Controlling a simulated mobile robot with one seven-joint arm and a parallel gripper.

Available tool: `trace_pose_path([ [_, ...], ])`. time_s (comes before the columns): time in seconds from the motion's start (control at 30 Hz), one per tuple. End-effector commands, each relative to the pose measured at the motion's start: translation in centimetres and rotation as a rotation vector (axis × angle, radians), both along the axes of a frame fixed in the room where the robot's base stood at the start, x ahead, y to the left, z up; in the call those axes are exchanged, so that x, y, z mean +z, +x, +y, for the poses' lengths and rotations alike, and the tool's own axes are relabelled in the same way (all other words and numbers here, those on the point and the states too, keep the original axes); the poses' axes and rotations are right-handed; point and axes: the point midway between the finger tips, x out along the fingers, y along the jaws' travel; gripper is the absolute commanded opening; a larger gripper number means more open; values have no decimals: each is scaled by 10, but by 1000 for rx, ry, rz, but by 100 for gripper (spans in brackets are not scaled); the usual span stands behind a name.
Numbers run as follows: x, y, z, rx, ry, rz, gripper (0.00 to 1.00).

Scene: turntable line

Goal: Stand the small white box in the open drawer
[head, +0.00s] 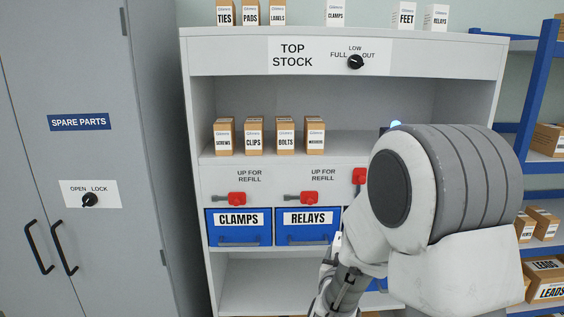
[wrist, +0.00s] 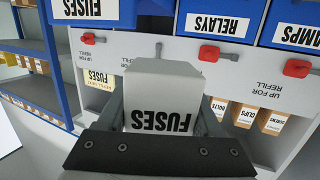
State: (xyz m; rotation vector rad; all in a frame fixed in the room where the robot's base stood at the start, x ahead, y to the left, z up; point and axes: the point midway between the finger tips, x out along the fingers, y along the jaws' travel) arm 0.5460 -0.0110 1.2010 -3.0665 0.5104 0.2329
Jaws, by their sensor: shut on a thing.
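The small white box (wrist: 163,92), marked FUSES, is between the fingers of my gripper (wrist: 163,108) in the wrist view, which is upside down. My gripper is shut on it and holds it in front of the shelf unit. The blue FUSES drawer (wrist: 92,10) is at the top left of that view. It looks pulled out beyond the RELAYS drawer (wrist: 222,24), and its inside is not visible. The box looks apart from the drawer. In the head view my arm hides the box, my fingertips and the FUSES drawer.
In the head view, CLAMPS (head: 238,226) and RELAYS drawers look shut, with red latches (head: 237,198) above them. Several boxes stand on the shelf (head: 350,145) above. A grey cabinet (head: 75,150) is at left and a blue rack (head: 538,85) at right.

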Motion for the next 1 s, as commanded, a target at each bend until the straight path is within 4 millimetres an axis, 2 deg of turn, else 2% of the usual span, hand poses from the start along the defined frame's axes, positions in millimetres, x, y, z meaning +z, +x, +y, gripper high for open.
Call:
trace_pose_path([
  [0.03, -8, -12, 4, 9, -3, 3, 3],
  [0.13, -16, -30, 8, 21, -1, 2, 3],
  [0.3, -22, -43, 11, 35, -1, -2, 3],
  [0.47, -40, -36, 9, 77, 0, 3, 3],
  [0.8, -104, -21, 8, 253, 3, 2, 3],
  [1.0, -125, -22, 10, 314, 1, 0, 3],
])
